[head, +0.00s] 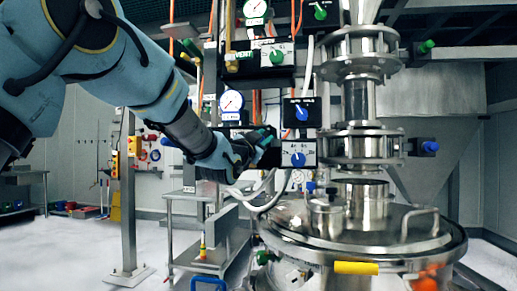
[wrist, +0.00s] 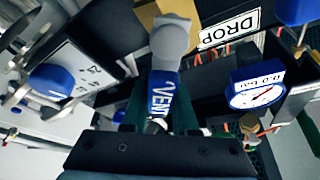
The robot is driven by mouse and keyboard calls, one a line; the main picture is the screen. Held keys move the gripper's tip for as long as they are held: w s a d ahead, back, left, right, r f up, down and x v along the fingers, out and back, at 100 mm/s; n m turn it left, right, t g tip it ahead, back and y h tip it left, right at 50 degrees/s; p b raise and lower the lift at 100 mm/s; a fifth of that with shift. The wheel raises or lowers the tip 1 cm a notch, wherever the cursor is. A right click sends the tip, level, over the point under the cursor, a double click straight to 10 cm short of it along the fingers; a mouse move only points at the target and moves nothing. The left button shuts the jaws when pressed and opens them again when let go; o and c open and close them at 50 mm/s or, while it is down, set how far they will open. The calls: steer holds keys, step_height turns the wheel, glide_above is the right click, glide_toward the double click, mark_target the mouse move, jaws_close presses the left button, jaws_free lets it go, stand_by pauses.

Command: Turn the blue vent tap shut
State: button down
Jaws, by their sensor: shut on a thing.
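The blue vent tap (wrist: 164,92) shows in the wrist view as a lever with a blue sleeve lettered VENT and a paler rounded end pointing up the picture. My gripper (wrist: 160,112) is shut on this lever, with its dark fingers on either side of the sleeve. In the head view my gripper (head: 257,150) is at the left part of the lower black control box (head: 272,158). There the gripper hides the tap. I cannot tell from these views how far the tap is turned.
Blue knobs sit on the lower panel (head: 298,159) and the small box above (head: 301,112). A gauge (head: 231,101) is just above the gripper; it also shows in the wrist view (wrist: 260,95) near a DROP label (wrist: 230,28). The steel sifter (head: 365,225) stands right.

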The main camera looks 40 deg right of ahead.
steer(key=shift+s+d+f+m+g+b, duration=0.2)
steer(key=shift+f+m+g+b, duration=0.1)
steer(key=shift+m+b, duration=0.3)
steer(key=shift+s+d+f+m+g+b, duration=0.1)
steer(key=shift+s+f+m+g+b, duration=0.2)
steer(key=shift+m, duration=0.5)
steer(key=shift+r, duration=0.1)
steer(key=c, duration=0.7)
jaws_free()
